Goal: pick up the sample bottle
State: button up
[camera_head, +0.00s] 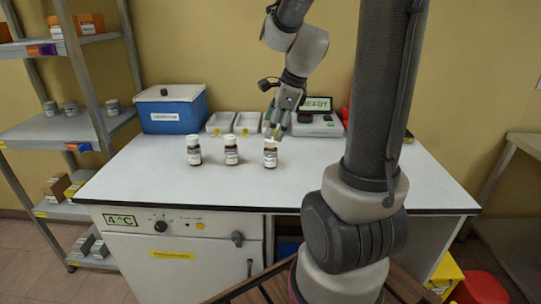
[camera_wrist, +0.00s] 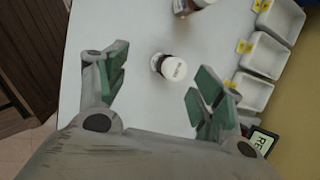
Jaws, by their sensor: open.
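Three brown sample bottles with white caps and white labels stand upright in a row on the white bench: the left bottle (camera_head: 194,151), the middle bottle (camera_head: 231,151) and the right bottle (camera_head: 270,154). My gripper (camera_head: 275,125) is above the bench, over and just behind the right bottle, pointing down. In the wrist view my gripper (camera_wrist: 158,92) is open and empty, its green-padded fingers spread apart. One white-capped bottle (camera_wrist: 172,67) lies beyond and between the fingertips, apart from them. Another bottle (camera_wrist: 192,6) is cut off at the top edge.
A blue box (camera_head: 171,110) stands at the bench's back left. White trays (camera_head: 220,122) lie beside it, and they also show in the wrist view (camera_wrist: 262,55). A device with a "READY" screen (camera_head: 317,104) stands behind my gripper. The bench front (camera_head: 240,190) is clear.

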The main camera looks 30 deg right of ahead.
aim_at(267, 149)
jog(key=w+d+f+m, duration=0.1)
jog(key=m, duration=0.1)
jog(key=w+f+m, duration=0.1)
jog(key=m, duration=0.1)
jog(key=w+d+f+m, duration=0.1)
jog(key=f+m, duration=0.1)
jog(key=shift+w+d, duration=0.35)
jog(key=shift+w+f, duration=0.15)
jog(key=shift+f, duration=0.25)
jog(key=x, duration=0.7)
jog(key=shift+a+f, duration=0.1)
jog(key=shift+a, duration=0.15)
jog(key=c, duration=1.2)
